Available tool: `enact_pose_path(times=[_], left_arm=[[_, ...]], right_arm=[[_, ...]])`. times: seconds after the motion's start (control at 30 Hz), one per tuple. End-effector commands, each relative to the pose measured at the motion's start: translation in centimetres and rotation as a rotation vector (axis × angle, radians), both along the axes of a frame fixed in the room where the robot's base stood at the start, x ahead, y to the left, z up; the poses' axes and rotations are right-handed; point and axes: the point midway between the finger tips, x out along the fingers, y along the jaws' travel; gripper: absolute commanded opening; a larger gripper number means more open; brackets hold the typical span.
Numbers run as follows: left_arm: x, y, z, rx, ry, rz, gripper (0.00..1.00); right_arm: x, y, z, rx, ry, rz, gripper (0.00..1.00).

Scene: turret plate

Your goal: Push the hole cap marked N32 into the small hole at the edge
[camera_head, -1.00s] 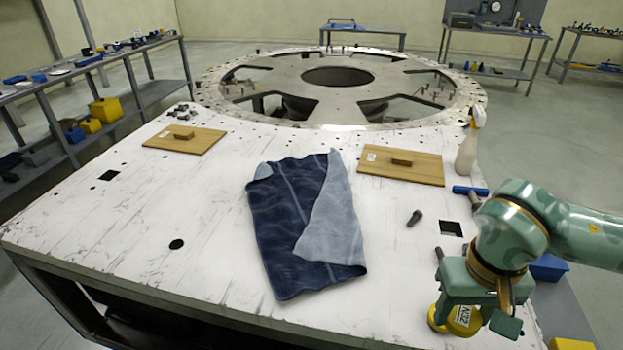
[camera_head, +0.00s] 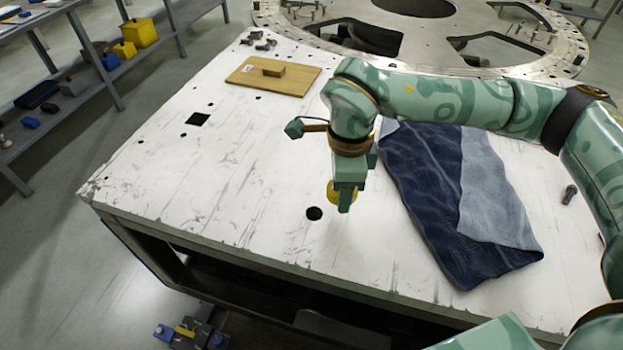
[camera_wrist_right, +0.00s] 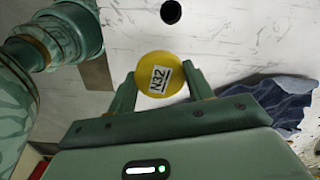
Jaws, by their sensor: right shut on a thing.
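The yellow round cap (camera_wrist_right: 155,62) has a white label reading N32, facing the camera in the right wrist view. My right gripper (camera_wrist_right: 160,84) is shut on it, one finger on each side. In the head view, the cap (camera_head: 333,191) is partly hidden by my right gripper (camera_head: 343,196), which is above the plate. A round dark hole (camera_head: 314,213) near the plate's front edge lies just left of and below the cap. The hole also shows in the wrist view (camera_wrist_right: 171,11), beyond the cap and apart from it. My left gripper is not in view.
A folded blue cloth (camera_head: 430,190) lies right of my right gripper. A wooden board with a block (camera_head: 290,85) lies behind it. The white plate (camera_head: 225,200) is clear around the round hole.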

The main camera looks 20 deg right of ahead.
Motion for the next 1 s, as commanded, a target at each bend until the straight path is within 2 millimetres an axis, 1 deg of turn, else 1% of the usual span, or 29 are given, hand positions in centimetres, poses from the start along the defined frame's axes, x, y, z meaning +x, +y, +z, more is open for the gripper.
enact_pose_path(times=[0.03, 0.07, 0.1, 0.17, 0.2, 0.27, 0.3, 0.4, 0.5, 0.6, 0.7, 0.8, 1.0], left_arm=[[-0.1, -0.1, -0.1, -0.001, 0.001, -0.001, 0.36], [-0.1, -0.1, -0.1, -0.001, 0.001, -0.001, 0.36], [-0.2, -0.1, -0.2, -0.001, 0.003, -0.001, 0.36], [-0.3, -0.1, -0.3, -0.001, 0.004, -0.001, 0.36], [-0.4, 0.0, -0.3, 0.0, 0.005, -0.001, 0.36], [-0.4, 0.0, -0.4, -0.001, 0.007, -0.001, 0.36], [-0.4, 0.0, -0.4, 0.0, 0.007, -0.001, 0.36], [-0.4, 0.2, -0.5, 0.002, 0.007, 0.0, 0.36], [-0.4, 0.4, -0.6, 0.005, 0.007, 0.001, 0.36], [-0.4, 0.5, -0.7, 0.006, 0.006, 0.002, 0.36], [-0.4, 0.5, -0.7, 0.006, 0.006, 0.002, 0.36], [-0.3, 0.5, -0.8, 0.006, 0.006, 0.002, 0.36], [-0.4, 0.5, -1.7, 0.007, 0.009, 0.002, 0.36]], right_arm=[[0.5, 0.4, -0.3, 0.001, 0.001, -0.169, 0.29], [0.8, 0.6, -0.5, 0.001, 0.001, -0.288, 0.29], [1.1, 0.9, -0.7, 0.001, 0.001, -0.445, 0.29], [1.6, 1.4, -1.0, 0.001, 0.002, -0.683, 0.29], [2.0, 1.7, -1.2, 0.002, 0.002, -0.84, 0.29], [2.5, 2.2, -1.5, 0.001, 0.002, -1.076, 0.29], [2.8, 2.5, -1.7, 0.002, 0.002, -1.228, 0.29], [3.5, 3.1, -2.1, 0.001, 0.002, -1.578, 0.29], [4.1, 3.7, -2.5, 0.0, 0.003, -1.861, 0.29], [4.4, 4.0, -2.7, 0.0, 0.002, -2.062, 0.29], [4.6, 4.3, -2.8, -0.001, 0.003, -2.179, 0.29], [4.7, 4.4, -3.0, -0.001, 0.002, -2.228, 0.29], [4.7, 4.3, -4.2, -0.003, 0.002, -2.235, 0.29]])
